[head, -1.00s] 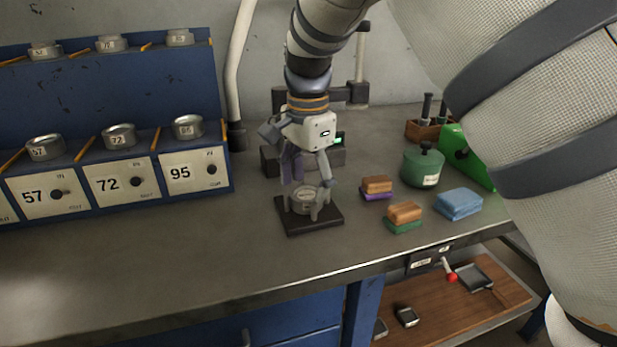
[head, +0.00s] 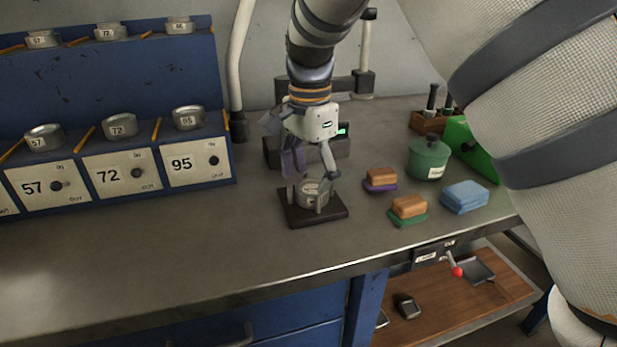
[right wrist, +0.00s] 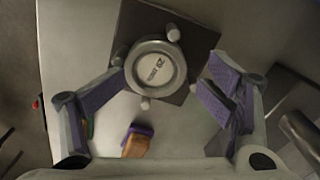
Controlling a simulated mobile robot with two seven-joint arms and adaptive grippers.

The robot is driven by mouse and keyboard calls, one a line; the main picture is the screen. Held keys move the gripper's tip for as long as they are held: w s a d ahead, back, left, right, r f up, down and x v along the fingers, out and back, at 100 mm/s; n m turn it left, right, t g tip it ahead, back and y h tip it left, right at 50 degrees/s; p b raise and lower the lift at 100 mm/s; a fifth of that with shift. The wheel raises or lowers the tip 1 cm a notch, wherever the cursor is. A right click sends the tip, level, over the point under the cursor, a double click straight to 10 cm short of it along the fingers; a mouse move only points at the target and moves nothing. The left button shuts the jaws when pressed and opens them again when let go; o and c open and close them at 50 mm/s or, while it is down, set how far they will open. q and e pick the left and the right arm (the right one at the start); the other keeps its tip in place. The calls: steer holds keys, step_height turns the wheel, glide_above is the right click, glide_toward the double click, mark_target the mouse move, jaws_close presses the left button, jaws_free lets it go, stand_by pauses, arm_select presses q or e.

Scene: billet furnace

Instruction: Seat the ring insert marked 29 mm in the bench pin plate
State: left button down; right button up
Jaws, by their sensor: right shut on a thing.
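The ring insert (head: 313,191) is a round grey metal ring with a pale face. In the right wrist view its face (right wrist: 158,68) reads 29. It stands among the upright pins of the dark square bench pin plate (head: 329,214), which also shows in the right wrist view (right wrist: 130,30). I cannot tell whether it is fully down. My right gripper (head: 313,172) points down over the plate and is shut on the ring insert. Its purple-padded fingers (right wrist: 165,75) flank the ring, though contact on the right side is hard to see. My left gripper is out of view.
A blue rack (head: 110,85) with labelled drawers and other rings stands at the left. The front left bench is clear.

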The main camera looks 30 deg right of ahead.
mark_target(310, 186)
step_height(310, 186, up, 10)
steer(key=shift+r, duration=0.15)
stand_by(0.6)
